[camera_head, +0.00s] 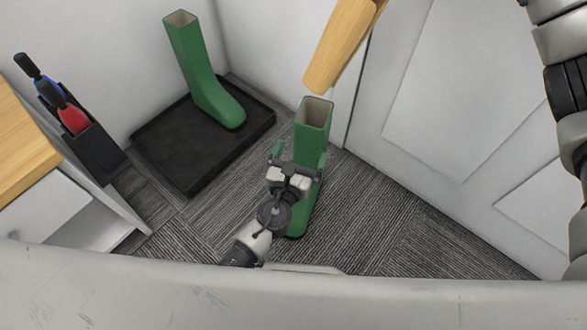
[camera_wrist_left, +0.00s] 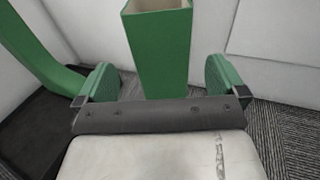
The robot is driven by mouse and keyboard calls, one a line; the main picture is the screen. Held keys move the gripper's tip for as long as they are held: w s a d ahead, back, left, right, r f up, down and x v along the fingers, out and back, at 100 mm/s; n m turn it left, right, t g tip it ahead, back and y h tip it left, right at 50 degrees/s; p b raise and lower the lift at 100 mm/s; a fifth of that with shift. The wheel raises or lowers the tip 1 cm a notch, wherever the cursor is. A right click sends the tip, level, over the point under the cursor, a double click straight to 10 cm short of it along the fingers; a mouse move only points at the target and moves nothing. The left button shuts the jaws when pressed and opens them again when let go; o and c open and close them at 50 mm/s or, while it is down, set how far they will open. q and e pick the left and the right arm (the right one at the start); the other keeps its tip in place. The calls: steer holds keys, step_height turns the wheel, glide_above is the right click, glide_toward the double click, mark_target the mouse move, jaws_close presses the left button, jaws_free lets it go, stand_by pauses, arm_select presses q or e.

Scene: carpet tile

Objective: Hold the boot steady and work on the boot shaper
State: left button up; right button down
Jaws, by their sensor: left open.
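A green boot (camera_head: 313,118) stands upright on the carpet, its open shaft top facing up. Its shaft also shows in the left wrist view (camera_wrist_left: 160,50), between and beyond my finger pads. My left gripper (camera_head: 299,157) is open at the boot's shaft, a green pad on either side; in the wrist view (camera_wrist_left: 161,78) gaps show beside the shaft. The gripper hides part of the lower boot. A long wooden piece (camera_head: 340,48), seemingly the boot shaper, hangs tilted with its lower end just above the boot's opening. Its top is cut off. My right gripper is out of frame.
A second green boot (camera_head: 195,70) stands on a black tray (camera_head: 165,165) at the back left. A black holder (camera_head: 92,150) with blue and red items stands beside a wood-topped cabinet (camera_head: 20,135). A white panelled door (camera_head: 430,90) is right. Carpet right of the boot is clear.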

mark_target(307, 139)
arm_select(q)
steer(key=x, duration=0.6)
steer(key=shift+s, duration=0.1)
steer(key=c, duration=1.2)
